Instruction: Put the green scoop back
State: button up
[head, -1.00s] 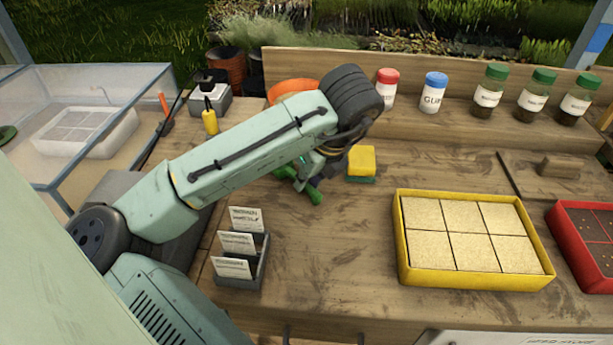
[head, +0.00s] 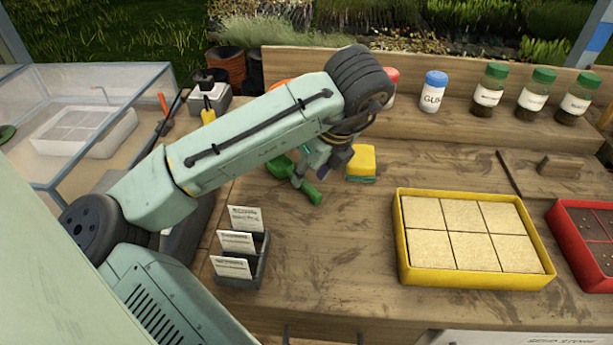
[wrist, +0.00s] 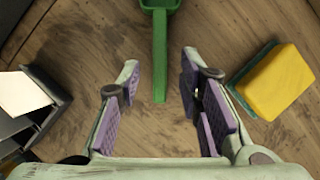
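The green scoop (head: 313,194) lies on the wooden bench top, left of the yellow sponge. In the head view, part of it is hidden by my gripper. In the wrist view, the scoop (wrist: 160,50) has its bowl at the top edge, partly cut off, and its handle runs down between my fingertips. My gripper (wrist: 160,67) is open, with purple pads on both sides of the handle line and not visibly touching it. In the head view, my gripper (head: 311,166) is just above the scoop; the exact height is unclear.
A yellow and green sponge (head: 361,161) sits close to the right of my gripper. A grey card holder (head: 262,262) stands front left. A yellow tray (head: 402,262) and red tray (head: 565,240) lie right. Several jars line the back shelf. Bench is clear between scoop and yellow tray.

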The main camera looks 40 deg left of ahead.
jog(key=w+v, duration=0.1)
jog(key=v, duration=0.8)
jog(key=shift+s, duration=0.5)
jog(key=shift+s, duration=0.1)
